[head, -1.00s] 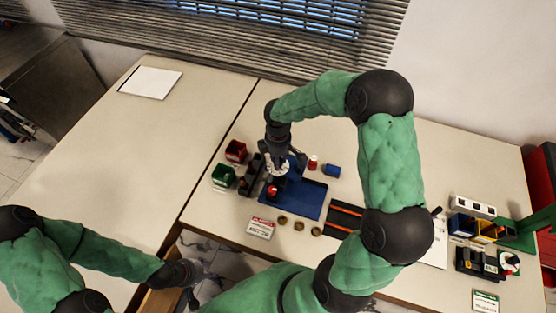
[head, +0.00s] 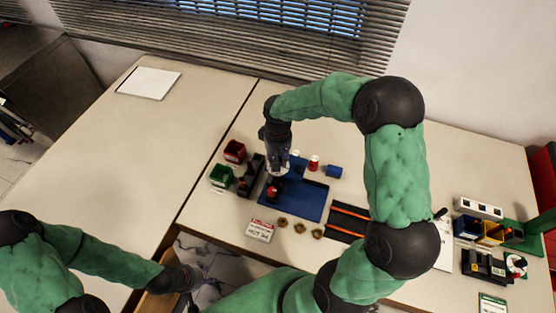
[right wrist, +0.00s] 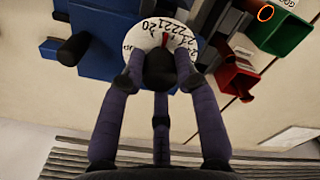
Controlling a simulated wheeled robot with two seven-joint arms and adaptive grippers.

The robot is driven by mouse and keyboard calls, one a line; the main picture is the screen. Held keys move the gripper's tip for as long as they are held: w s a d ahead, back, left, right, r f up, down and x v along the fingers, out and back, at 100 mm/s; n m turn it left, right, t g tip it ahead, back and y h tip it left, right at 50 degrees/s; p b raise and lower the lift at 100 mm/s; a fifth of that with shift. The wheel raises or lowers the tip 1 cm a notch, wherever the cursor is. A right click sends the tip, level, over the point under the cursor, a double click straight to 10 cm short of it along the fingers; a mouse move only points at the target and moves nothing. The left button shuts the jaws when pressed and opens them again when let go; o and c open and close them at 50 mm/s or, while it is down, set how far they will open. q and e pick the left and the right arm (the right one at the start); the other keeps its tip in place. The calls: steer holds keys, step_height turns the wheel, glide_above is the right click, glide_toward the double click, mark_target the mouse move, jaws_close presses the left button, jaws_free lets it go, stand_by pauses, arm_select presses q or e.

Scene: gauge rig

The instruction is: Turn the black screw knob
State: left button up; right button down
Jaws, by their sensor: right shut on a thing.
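The black screw knob (right wrist: 160,68) sits in front of a white dial (right wrist: 190,45) with black numbers and a red pointer, in the right wrist view. My right gripper (right wrist: 160,78) has its fingers closed around the knob. In the head view the right gripper (head: 277,172) points down over the blue rig, hiding the knob and most of the dial. The blue base plate (head: 308,203) lies below it. My left gripper (head: 190,280) hangs at the lower left, off the table's front edge, apart from the rig; its finger opening is too small to judge.
A green bin (head: 222,175) and a red bin (head: 234,152) stand left of the rig. A blue cylinder (head: 334,171) and a red-and-white bottle (head: 314,163) stand behind the plate. Several brass nuts (head: 300,228) and a sign (head: 260,230) lie in front. The left table is mostly clear.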

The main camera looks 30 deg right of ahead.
steer(key=shift+m+b, duration=0.4)
steer(key=shift+m, duration=1.2)
steer(key=c, duration=0.9)
jaws_free()
step_height(320, 180, up, 12)
